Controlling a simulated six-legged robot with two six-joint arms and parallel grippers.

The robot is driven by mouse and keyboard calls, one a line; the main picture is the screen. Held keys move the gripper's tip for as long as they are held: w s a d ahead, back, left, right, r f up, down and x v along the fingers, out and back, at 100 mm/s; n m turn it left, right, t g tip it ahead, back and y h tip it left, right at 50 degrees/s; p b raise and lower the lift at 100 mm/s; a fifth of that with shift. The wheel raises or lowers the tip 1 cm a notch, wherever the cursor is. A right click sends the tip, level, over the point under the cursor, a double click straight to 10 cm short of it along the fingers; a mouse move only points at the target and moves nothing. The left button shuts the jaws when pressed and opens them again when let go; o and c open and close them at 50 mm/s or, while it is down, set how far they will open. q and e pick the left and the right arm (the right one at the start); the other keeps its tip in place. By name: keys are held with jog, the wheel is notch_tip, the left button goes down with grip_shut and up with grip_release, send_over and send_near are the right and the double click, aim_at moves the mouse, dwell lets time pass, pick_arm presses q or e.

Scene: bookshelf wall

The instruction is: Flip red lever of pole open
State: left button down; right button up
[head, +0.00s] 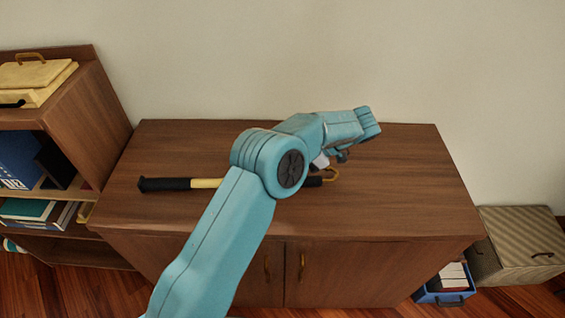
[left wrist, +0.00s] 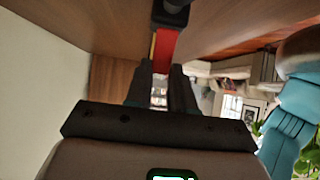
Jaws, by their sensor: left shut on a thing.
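In the left wrist view the red lever (left wrist: 164,48) runs from a black part of the pole (left wrist: 172,12) down between the fingers. The left gripper (left wrist: 160,80) is shut on the red lever. My right gripper is not in view.
The cabinet top (head: 400,190) is otherwise clear. A bookshelf (head: 95,110) with books and a yellow case (head: 35,75) stands at the left. A blue bin (head: 445,285) and a striped box (head: 520,240) are on the floor at the right. A wall is behind.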

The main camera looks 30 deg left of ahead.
pick_arm(q)
jog(key=shift+w+d+g+y, duration=0.2)
jog(key=shift+d+g+y, duration=0.15)
jog(key=shift+y, duration=0.25)
jog(key=c, duration=1)
grip_release()
jog(key=shift+o, duration=0.2)
jog(key=shift+w+r, duration=0.1)
